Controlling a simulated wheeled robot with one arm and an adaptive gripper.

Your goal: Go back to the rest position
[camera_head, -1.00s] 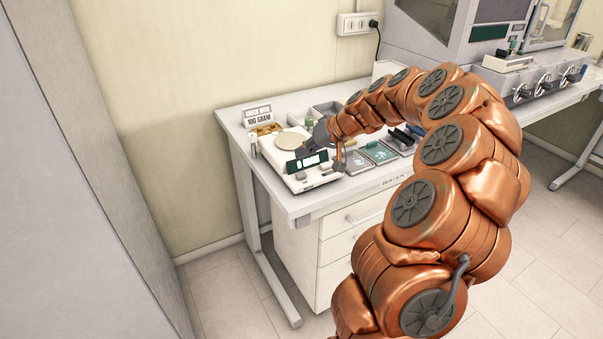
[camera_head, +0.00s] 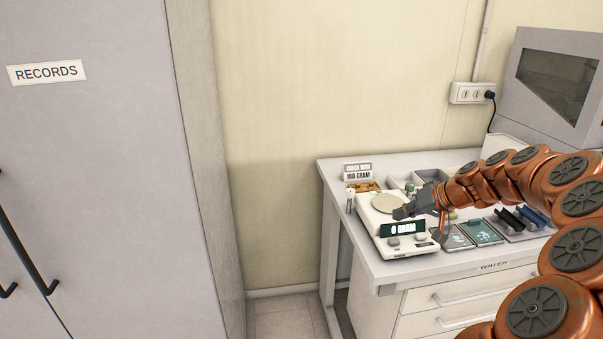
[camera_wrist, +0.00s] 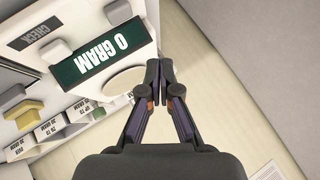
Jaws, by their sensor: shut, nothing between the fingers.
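My gripper (camera_head: 418,208) is at the end of my copper-coloured arm, over the bench beside the white weighing scale (camera_head: 410,245). In the wrist view my gripper (camera_wrist: 158,72) is shut, its dark fingertips together with nothing between them. The scale's green display reads "0 GRAM" in the head view, and it also shows in the wrist view (camera_wrist: 92,62). The scale's round pan (camera_head: 388,202) is bare where it can be seen. My gripper covers part of the scale and the bench behind it.
A white bench (camera_head: 362,262) with drawers carries the scale, a "100 GRAM" sign (camera_head: 358,174) and several small trays. A grey cabinet marked "RECORDS" (camera_head: 110,130) stands at the left. A grey machine (camera_head: 545,95) stands at the right. Some floor (camera_head: 290,320) is clear between cabinet and bench.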

